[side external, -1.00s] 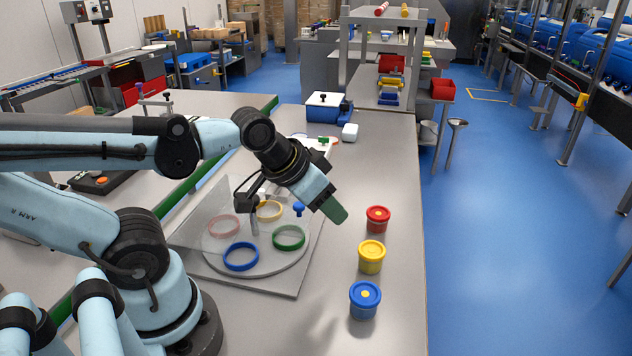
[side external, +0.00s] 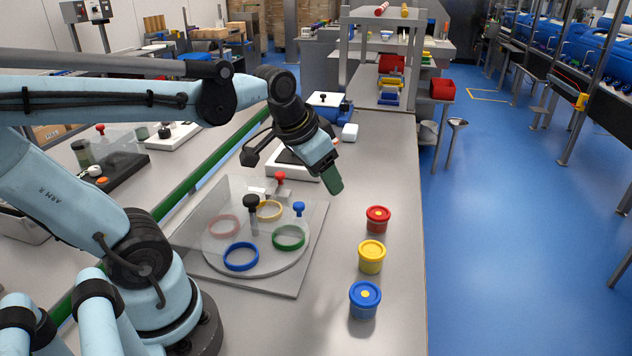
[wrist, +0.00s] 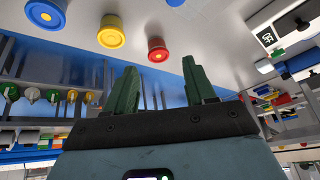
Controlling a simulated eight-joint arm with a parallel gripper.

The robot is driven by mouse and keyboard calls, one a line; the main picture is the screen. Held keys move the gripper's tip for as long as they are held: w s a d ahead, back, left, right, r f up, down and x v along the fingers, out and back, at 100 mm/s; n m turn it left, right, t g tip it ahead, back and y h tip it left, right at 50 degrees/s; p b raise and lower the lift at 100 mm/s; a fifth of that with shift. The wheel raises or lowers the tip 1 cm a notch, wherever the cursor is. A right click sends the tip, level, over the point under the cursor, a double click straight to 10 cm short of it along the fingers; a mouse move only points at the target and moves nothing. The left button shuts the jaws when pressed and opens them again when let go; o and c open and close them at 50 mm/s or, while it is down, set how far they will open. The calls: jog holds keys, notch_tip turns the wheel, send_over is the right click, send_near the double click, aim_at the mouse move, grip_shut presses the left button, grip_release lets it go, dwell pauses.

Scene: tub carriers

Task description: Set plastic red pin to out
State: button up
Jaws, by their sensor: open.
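The red pin (side external: 280,176) stands at the back of the round carrier plate (side external: 224,270), its red knob on top and its lower part seen through the clear cover. A blue-knobbed pin (side external: 299,208) and a taller black knob (side external: 251,201) stand near it. My gripper (side external: 334,184) hangs in the air to the right of the red pin, apart from it. In the wrist view its two green fingers (wrist: 161,82) are spread with nothing between them. I cannot make out the red pin in the wrist view.
A red tub (side external: 377,220), a yellow tub (side external: 371,257) and a blue tub (side external: 365,299) stand in a row to the right. Coloured rings, such as the green ring (side external: 288,237), lie on the plate. A blue box (side external: 325,107) stands further back. The bench's right edge is open.

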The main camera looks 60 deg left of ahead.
jog(key=w+a+r+g, duration=0.2)
jog(key=w+a+g, duration=0.1)
jog(key=a, duration=0.8)
jog(key=g, duration=0.2)
send_over(280, 173)
jog(key=shift+h, duration=0.4)
notch_tip(280, 173, down, 13)
jog(key=shift+r, duration=0.1)
grip_shut()
